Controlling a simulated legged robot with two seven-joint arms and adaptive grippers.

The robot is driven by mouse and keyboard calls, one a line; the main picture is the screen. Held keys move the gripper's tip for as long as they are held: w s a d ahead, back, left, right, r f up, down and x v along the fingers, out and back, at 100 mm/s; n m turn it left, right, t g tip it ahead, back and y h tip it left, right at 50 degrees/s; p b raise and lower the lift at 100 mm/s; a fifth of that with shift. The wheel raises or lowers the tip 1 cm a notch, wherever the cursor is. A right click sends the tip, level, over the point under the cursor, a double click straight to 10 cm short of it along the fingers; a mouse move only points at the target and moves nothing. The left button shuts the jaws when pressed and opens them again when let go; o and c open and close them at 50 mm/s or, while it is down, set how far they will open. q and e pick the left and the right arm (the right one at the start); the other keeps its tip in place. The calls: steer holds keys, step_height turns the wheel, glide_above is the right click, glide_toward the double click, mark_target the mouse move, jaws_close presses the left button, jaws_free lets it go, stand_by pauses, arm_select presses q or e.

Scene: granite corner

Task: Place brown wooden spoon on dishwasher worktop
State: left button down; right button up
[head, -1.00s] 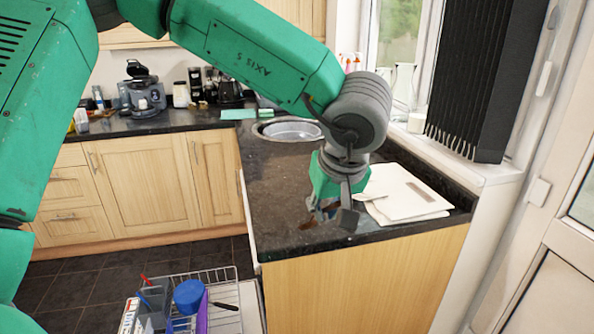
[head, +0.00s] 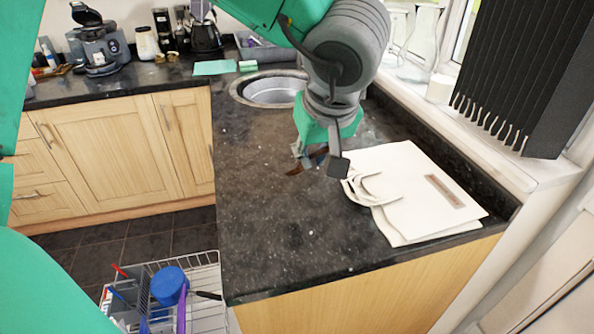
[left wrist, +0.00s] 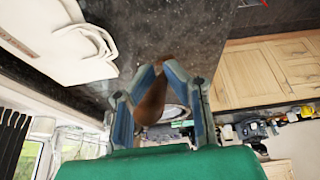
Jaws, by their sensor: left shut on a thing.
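My left gripper (head: 318,162) is over the dark speckled worktop (head: 275,230), left of the white bag. It is shut on the brown wooden spoon (head: 306,159), of which only part shows beside the fingers. In the left wrist view the spoon (left wrist: 151,103) sits between the blue-grey fingers, its rounded end towards the camera. I cannot tell whether the spoon touches the worktop. My right gripper is not in view.
A white bag (head: 415,200) lies flat on the worktop to the right of the gripper. A round sink (head: 270,92) is behind. The open dishwasher rack (head: 205,275) with a blue cup (head: 169,286) is low at the front left. The worktop's front part is clear.

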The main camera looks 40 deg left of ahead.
arm_select(q)
step_height(320, 180, down, 9)
steer(key=a+b, duration=0.1)
steer(key=shift+r, duration=0.15)
steer(key=c, duration=1.6)
jaws_free()
steer(key=shift+a, duration=0.1)
steer(key=shift+w+a, duration=0.1)
steer(key=shift+a, duration=0.05)
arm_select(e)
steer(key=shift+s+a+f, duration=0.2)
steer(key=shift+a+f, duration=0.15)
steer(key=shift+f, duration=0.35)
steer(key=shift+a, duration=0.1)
arm_select(q)
steer(key=shift+p+v, duration=0.85)
steer(key=shift+v, duration=5.3)
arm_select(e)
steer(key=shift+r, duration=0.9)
